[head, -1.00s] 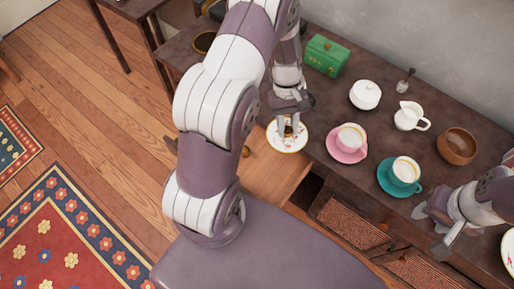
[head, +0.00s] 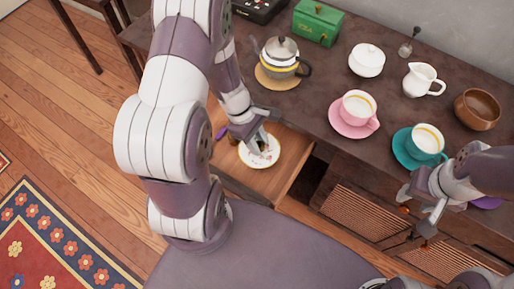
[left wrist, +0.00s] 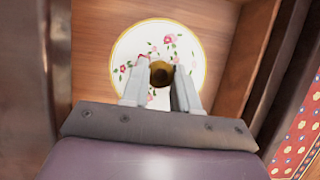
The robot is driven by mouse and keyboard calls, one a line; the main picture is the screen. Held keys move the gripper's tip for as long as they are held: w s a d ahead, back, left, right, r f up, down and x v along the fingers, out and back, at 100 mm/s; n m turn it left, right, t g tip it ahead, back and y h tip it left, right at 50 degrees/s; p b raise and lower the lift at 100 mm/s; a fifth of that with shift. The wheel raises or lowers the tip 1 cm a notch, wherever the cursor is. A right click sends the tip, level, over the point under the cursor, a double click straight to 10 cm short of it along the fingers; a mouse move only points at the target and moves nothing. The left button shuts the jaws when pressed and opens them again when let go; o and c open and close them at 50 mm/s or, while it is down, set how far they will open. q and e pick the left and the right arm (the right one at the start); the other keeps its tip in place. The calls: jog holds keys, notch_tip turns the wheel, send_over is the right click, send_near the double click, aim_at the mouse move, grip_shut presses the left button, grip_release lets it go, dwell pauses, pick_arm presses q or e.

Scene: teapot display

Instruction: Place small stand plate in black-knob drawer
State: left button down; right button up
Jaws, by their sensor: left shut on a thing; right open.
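The small stand plate (head: 269,157) is white with a gold rim and red flowers. It is over or inside the open wooden drawer (head: 242,180); I cannot tell whether it touches the drawer floor. In the left wrist view the plate (left wrist: 188,50) shows between wooden walls. My left gripper (head: 256,146) is shut on a round gold part at its middle, seen between the fingers (left wrist: 160,78) in the wrist view. My right gripper (head: 424,208) is open and empty near the cabinet front at the right. The drawer's knob is not clearly visible.
The dark cabinet top holds a teapot (head: 283,58), a green tea box (head: 318,22), a sugar bowl (head: 367,58), a creamer (head: 423,80), a pink cup (head: 356,105), a teal cup (head: 426,142) and a wooden bowl (head: 477,109). Woven drawer fronts (head: 362,212) lie right of the open drawer.

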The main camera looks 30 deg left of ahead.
pick_arm(q)
notch_tip(320, 180, down, 3)
jog(key=shift+f+b, duration=0.1)
jog(key=shift+b, duration=0.35)
jog(key=shift+f, duration=0.1)
jog(key=c, duration=0.8)
grip_release()
jog(key=shift+c, duration=0.2)
